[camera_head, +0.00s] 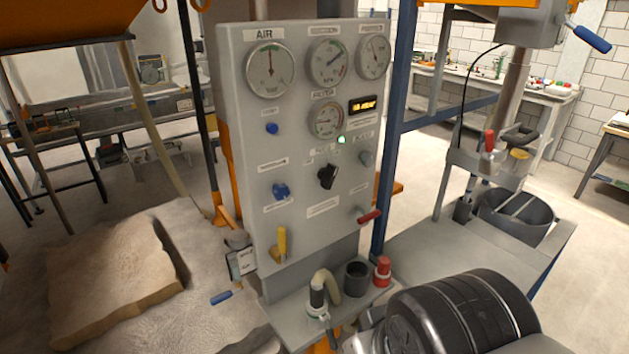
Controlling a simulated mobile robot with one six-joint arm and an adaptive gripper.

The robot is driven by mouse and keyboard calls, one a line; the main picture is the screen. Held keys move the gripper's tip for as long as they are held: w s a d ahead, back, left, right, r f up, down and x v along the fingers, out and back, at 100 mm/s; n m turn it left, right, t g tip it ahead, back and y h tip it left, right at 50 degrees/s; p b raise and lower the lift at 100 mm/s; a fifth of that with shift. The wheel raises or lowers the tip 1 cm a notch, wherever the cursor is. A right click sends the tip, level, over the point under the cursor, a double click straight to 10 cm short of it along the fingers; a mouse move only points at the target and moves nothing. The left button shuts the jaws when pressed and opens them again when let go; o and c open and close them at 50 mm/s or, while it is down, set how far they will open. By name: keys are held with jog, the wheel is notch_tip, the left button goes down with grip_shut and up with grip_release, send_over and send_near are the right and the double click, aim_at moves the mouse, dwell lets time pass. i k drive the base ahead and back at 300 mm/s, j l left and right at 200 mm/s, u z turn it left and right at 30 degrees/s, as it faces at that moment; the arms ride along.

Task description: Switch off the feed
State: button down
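A grey upright control panel (235,120) stands in the middle of the view. A black rotary knob (328,176) sits near its centre, its grip tilted. Just above it to the right, a small lamp (342,140) glows green. The small labels are too blurred to read, so I cannot tell which control is marked feed. The panel also carries a yellow lever (282,242) pointing up, a red-handled lever (369,216) and two blue knobs, one upper (272,128) and one lower (281,190). My gripper is not in view.
Gauges, one marked AIR (270,70), and a lit amber display (362,105) fill the panel's top. A shelf below holds a hose nozzle (318,297), a dark cup (356,278) and a red-capped item (383,271). Sand lies left.

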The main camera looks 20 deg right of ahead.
aim_at(328, 175)
jog(key=i+l, duration=0.1)
jog(key=l, duration=0.45)
jog(key=i+l+u, duration=0.1)
jog(key=l, duration=0.4)
jog(key=i+l, duration=0.1)
jog(key=l, duration=0.45)
